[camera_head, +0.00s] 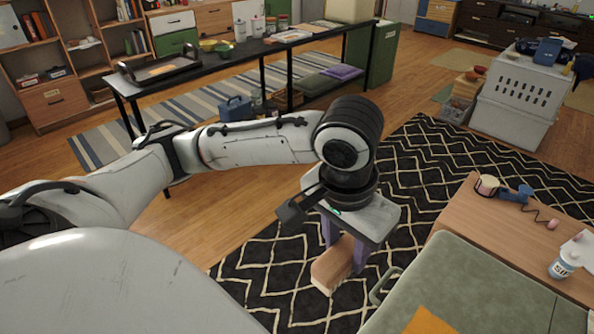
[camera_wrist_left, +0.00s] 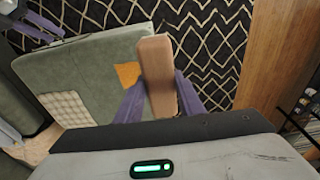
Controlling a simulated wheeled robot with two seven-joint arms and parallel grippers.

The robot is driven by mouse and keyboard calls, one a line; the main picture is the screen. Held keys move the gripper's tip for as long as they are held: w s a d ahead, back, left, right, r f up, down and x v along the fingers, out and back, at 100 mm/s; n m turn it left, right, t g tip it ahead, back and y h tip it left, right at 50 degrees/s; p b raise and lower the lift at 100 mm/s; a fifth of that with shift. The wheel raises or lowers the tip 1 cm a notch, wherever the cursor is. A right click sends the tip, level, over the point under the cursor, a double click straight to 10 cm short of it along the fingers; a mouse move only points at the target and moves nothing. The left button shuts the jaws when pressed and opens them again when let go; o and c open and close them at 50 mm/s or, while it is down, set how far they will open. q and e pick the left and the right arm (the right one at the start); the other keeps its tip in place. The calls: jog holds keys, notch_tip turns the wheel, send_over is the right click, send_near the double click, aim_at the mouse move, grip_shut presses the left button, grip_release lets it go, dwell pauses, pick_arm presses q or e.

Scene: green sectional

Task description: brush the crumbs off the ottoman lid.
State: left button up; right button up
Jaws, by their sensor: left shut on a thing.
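My left gripper (camera_head: 345,245) is shut on a wooden brush (camera_head: 331,266), which also shows between the purple fingers in the left wrist view (camera_wrist_left: 157,72). The brush has a tan block and a pale underside and hangs above the patterned rug, beside the ottoman. The ottoman's green lid (camera_head: 480,290) fills the lower right, with an orange patch (camera_head: 428,322) on it. In the left wrist view the lid (camera_wrist_left: 85,70) lies left of and behind the brush. I cannot make out crumbs. My right gripper's purple fingers (camera_wrist_left: 38,24) show at the wrist view's upper left, near the lid's edge.
A wooden table (camera_head: 530,235) beside the lid bears a blue and cream item, a cord and a white-blue container (camera_head: 563,264). A long black table (camera_head: 250,50) stands behind my arm. The rug (camera_head: 290,270) has free room.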

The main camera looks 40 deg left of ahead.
notch_tip(320, 180, down, 7)
jog(key=a+b, duration=0.2)
jog(key=b, duration=0.8)
jog(key=shift+w+a+f+n+y, duration=0.2)
jog(key=shift+w+n+y, duration=0.1)
jog(key=shift+w, duration=0.15)
jog(key=shift+r, duration=0.1)
